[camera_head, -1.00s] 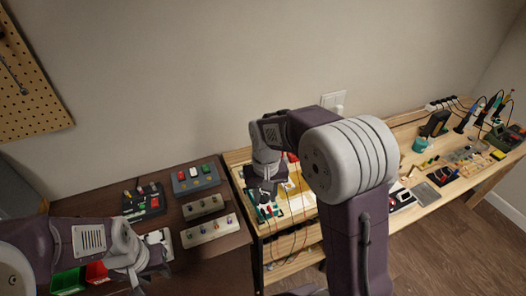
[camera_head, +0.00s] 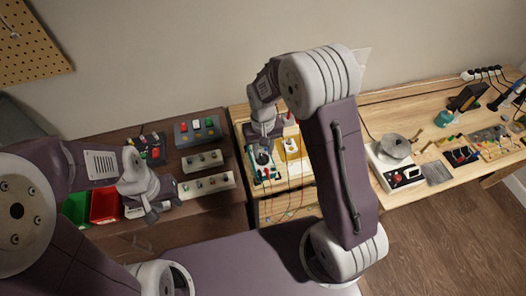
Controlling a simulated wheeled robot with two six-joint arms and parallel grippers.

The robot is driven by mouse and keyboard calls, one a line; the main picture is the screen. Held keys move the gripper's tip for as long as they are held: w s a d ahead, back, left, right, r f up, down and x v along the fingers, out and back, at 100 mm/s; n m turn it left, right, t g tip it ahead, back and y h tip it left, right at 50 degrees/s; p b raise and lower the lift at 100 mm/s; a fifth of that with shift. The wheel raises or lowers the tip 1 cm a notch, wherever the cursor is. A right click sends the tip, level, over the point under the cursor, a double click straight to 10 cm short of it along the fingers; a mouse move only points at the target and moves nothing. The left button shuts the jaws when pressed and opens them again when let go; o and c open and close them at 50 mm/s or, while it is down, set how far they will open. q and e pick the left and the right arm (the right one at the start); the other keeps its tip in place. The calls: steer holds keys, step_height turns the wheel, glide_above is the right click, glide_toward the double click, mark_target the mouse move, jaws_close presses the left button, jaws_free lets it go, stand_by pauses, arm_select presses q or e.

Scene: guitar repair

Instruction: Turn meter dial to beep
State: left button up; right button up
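A small yellow and white device (camera_head: 291,147), possibly the meter, sits on the light wooden bench just right of my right gripper. Its dial is too small to make out. My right gripper (camera_head: 262,157) points down over a small green-and-white tray or board (camera_head: 268,179) with dark parts, beside the yellow device. Its fingertips are too small and partly hidden to tell open from shut. My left gripper (camera_head: 160,211) is over the dark bench at the left, apart from the meter, with its fingers spread and nothing seen between them.
Red (camera_head: 104,204) and green (camera_head: 76,208) bins lie beside my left gripper. Several boxes with coloured knobs (camera_head: 197,128) stand on the dark bench. Thin wires (camera_head: 288,212) hang at the light bench's front. A scale-like device with a round plate (camera_head: 394,147) stands further right.

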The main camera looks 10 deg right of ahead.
steer(key=shift+s+a+f, duration=0.15)
steer(key=shift+f, duration=0.25)
steer(key=shift+s+a+f, duration=0.1)
steer(key=shift+f, duration=0.25)
arm_select(q)
steer(key=shift+s+a, duration=0.2)
steer(key=shift+a, duration=0.05)
steer(key=shift+d, duration=0.1)
arm_select(e)
steer(key=shift+w+d, duration=0.1)
steer(key=shift+c, duration=0.3)
jaws_close()
